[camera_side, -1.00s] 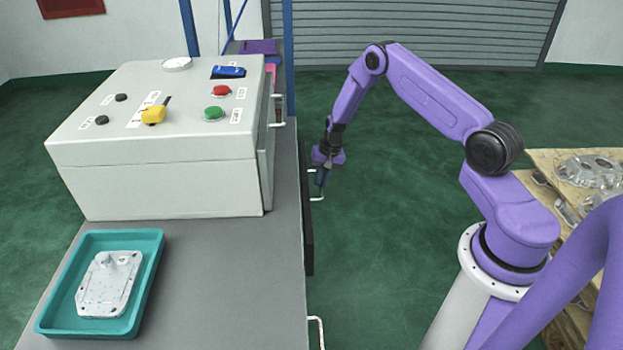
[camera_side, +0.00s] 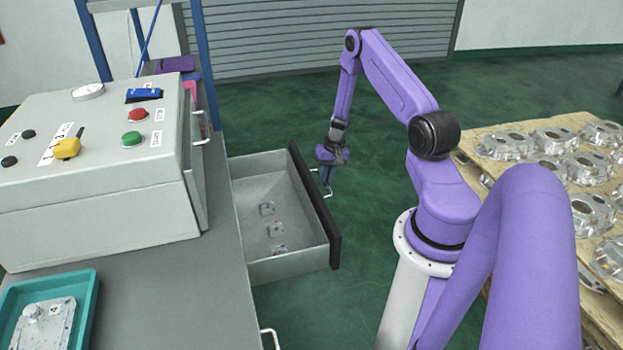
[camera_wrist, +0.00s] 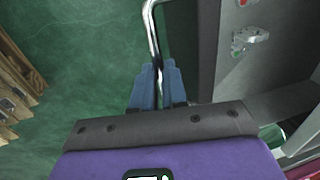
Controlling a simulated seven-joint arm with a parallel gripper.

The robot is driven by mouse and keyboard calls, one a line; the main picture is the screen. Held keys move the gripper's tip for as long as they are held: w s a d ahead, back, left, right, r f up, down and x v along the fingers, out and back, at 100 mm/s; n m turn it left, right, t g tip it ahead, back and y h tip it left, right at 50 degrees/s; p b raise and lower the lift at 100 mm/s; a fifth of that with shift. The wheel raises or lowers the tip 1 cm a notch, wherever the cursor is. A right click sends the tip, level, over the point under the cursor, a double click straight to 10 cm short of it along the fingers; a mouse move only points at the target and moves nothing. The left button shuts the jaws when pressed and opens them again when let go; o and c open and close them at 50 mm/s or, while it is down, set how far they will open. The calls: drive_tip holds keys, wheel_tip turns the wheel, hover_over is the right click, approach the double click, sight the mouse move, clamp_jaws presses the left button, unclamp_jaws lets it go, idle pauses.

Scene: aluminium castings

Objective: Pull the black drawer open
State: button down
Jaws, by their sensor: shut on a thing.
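The drawer with the black front (camera_side: 314,208) stands well out from the grey bench, and its grey inside is open to view. Several small metal parts (camera_side: 267,209) lie on its floor. A pale metal handle (camera_side: 328,190) is on the outer side of the black front. My gripper (camera_side: 326,186) is at this handle, pointing down. In the wrist view, the two blue fingers (camera_wrist: 158,80) are closed around the handle bar (camera_wrist: 151,32). The drawer's inside also shows in the wrist view, with metal parts (camera_wrist: 246,38) at the right.
A grey control box (camera_side: 95,165) with buttons stands on the bench. A teal tray (camera_side: 88,315) with a casting is at the lower left. A wooden pallet (camera_side: 497,128) of castings stands at the right. Green floor (camera_side: 325,290) is clear beside the drawer.

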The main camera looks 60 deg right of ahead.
drive_tip(key=shift+s+d, duration=0.5)
drive_tip(key=shift+d, duration=0.05)
drive_tip(key=c, duration=1.4)
unclamp_jaws()
drive_tip(key=shift+c, duration=0.2)
drive_tip(key=shift+r, duration=0.1)
wheel_tip(320, 180, up, 17)
drive_tip(key=s+d, duration=0.2)
drive_tip(key=shift+s+d, duration=0.15)
